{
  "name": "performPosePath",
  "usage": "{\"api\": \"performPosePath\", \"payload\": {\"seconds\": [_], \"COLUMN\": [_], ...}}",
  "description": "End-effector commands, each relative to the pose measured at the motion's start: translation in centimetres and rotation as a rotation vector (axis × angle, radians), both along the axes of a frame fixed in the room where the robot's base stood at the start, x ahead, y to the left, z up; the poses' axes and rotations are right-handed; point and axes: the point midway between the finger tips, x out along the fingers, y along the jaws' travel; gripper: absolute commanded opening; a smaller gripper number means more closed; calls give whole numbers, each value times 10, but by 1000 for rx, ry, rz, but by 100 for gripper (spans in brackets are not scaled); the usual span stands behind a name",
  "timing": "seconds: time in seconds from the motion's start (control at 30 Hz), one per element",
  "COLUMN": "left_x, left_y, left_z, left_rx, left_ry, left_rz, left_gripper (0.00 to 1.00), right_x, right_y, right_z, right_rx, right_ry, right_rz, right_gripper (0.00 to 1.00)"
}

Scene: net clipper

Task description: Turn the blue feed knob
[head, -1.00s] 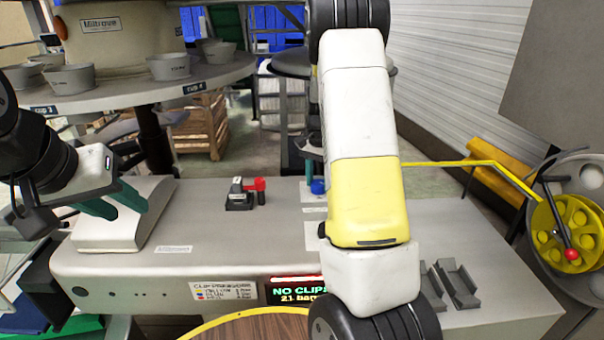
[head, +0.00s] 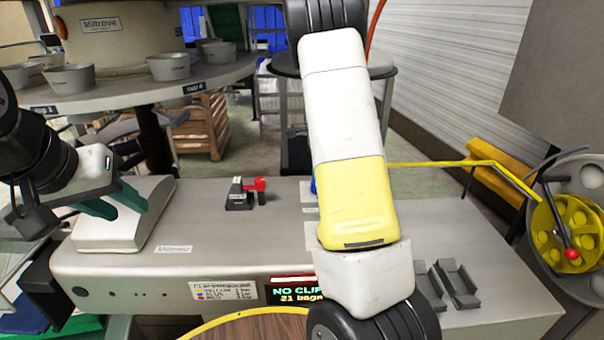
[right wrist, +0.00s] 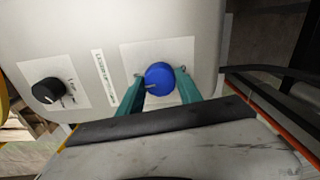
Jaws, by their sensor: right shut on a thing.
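The blue feed knob (right wrist: 159,77) is on a pale panel in the right wrist view. My right gripper (right wrist: 161,82) has its two teal fingers on either side of the knob, shut on it. In the head view my white and yellow right arm covers nearly all of the knob; only a blue sliver shows at its left edge (head: 314,187). My left gripper (head: 122,204) is open, its teal fingers apart and empty, over the pale raised cover at the left of the machine.
A black knob (right wrist: 48,91) sits left of the blue one. A red-handled clamp (head: 246,192) stands on the machine top (head: 215,225). A yellow wheel (head: 570,235) with a red-tipped lever is at the right. A round table with cups (head: 168,66) stands at the back left.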

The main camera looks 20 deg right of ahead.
Motion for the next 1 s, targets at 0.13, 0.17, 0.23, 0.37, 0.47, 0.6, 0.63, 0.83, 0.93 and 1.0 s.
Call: {"api": "performPosePath", "payload": {"seconds": [0.13, 0.17, 0.23, 0.37, 0.47, 0.6, 0.63, 0.83, 0.93, 1.0], "left_x": [0, 0, 0, 0, 0, 0, 0, 0, 0, 0], "left_y": [0, 0, 0, 0, 0, 0, 0, 0, 0, 0], "left_z": [0, 0, 0, 0, 0, 0, 0, 0, 0, 0], "left_rx": [0, 0, 0, 0, 0, 0, 0, 0, 0, 0], "left_ry": [0, 0, 0, 0, 0, 0, 0, 0, 0, 0], "left_rz": [0, 0, 0, 0, 0, 0, 0, 0, 0, 0], "left_gripper": [36, 36, 36, 36, 36, 36, 36, 36, 36, 36], "right_x": [1, 1, 1, 1, 1, 1, 1, 1, 1, 1], "right_y": [0, 0, 0, 0, 0, 0, 0, 0, 0, 0], "right_z": [1, 1, 0, 0, 0, 0, 0, 0, 0, 0], "right_rx": [0, 0, 0, 0, 0, 0, 0, 0, 0, 0], "right_ry": [-3, -3, -3, -3, -3, -3, -3, -3, -3, -2], "right_rz": [-69, -80, -101, -125, -135, -139, -139, -139, -139, -138], "right_gripper": [1, 1, 1, 1, 1, 1, 1, 1, 59, 63]}}
